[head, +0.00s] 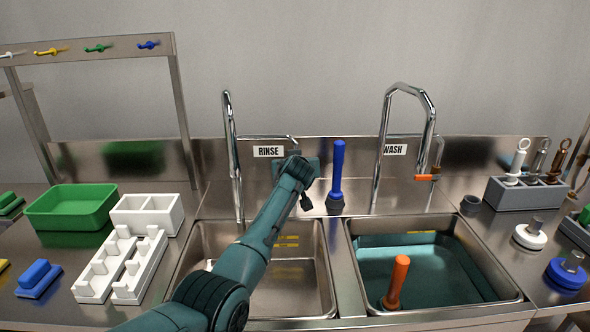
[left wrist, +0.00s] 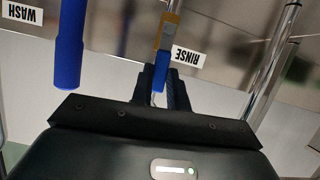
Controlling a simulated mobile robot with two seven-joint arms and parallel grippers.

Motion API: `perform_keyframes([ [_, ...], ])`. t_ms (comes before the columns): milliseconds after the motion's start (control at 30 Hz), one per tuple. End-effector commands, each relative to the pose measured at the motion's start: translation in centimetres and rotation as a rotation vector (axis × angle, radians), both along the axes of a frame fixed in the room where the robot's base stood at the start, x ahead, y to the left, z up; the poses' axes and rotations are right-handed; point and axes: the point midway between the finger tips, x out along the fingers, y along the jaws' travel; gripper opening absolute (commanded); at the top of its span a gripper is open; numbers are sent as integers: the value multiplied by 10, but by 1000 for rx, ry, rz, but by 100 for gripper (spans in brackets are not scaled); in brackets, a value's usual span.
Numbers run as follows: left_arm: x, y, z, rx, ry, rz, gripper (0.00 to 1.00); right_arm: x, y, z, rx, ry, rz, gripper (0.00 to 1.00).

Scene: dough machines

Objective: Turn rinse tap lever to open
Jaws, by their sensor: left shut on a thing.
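The rinse tap (head: 233,150) is a tall chrome pipe behind the left basin, beside the RINSE label (head: 268,152). In the left wrist view its blue lever grip (left wrist: 161,70) stands between the dark fingers of my left gripper (left wrist: 159,88), which is shut on it. In the head view my arm reaches over the left basin to the back panel, and its wrist hides the fingers and the lever. My right gripper is not in view.
A blue-handled plunger (head: 337,172) stands just right of my wrist; its handle also shows in the left wrist view (left wrist: 69,45). The wash tap (head: 382,150) with an orange lever (head: 427,178) is farther right. The right basin (head: 350,238) holds water and an orange-handled tool (head: 397,280).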

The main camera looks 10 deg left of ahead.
Motion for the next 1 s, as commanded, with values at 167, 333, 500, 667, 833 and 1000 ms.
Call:
perform_keyframes([
  [167, 0, 0, 0, 49, 12, -1, 0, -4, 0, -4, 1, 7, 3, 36],
  [333, 0, 0, 0, 68, 17, -1, 0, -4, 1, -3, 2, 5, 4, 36],
  [500, 0, 0, 1, 72, 20, -2, 0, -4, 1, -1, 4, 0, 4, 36],
  [667, 0, 0, 1, 72, 20, -2, 0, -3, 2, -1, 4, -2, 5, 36],
  [833, 0, 0, 1, 70, 19, -2, 27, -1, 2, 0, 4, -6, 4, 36],
  [1000, 0, 0, 0, 68, 19, -1, 38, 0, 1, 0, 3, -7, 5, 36],
])
